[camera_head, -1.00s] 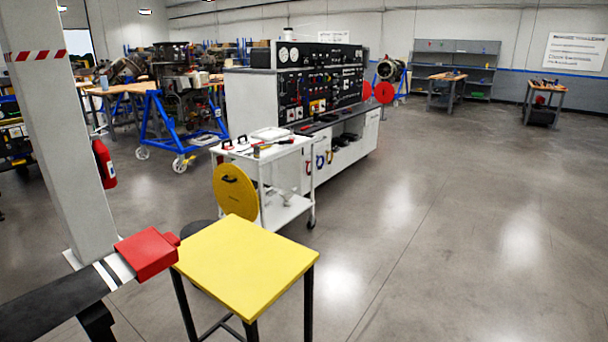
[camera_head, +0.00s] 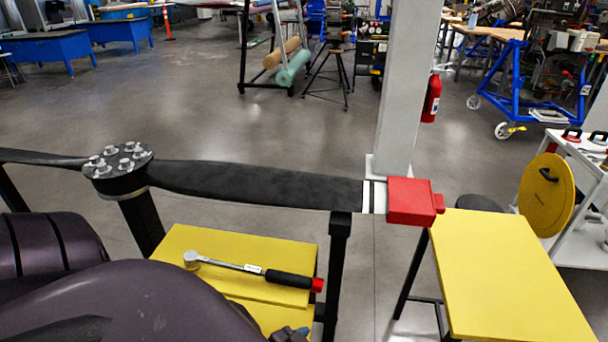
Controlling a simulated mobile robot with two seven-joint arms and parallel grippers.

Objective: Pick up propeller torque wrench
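The propeller torque wrench (camera_head: 250,270) has a silver ratchet head and shaft, a black grip and a red end. It lies on a yellow-topped stand (camera_head: 210,247) below the propeller, head to the left, handle to the right. The black propeller (camera_head: 250,186) lies level on dark posts, with a bolted hub (camera_head: 117,162) and a red cover (camera_head: 411,202) on its right tip. Large dark purple links of mine fill the lower left. Neither gripper can be made out; nothing touches the wrench. A small grey part (camera_head: 288,334) at the bottom edge is cut off and unclear.
A second yellow-topped table (camera_head: 508,270) stands at the right, near the red cover. A grey pillar (camera_head: 407,90) with a red fire extinguisher (camera_head: 431,97) rises behind the propeller. A white cart (camera_head: 588,152) is at the right edge. Open floor lies behind the propeller.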

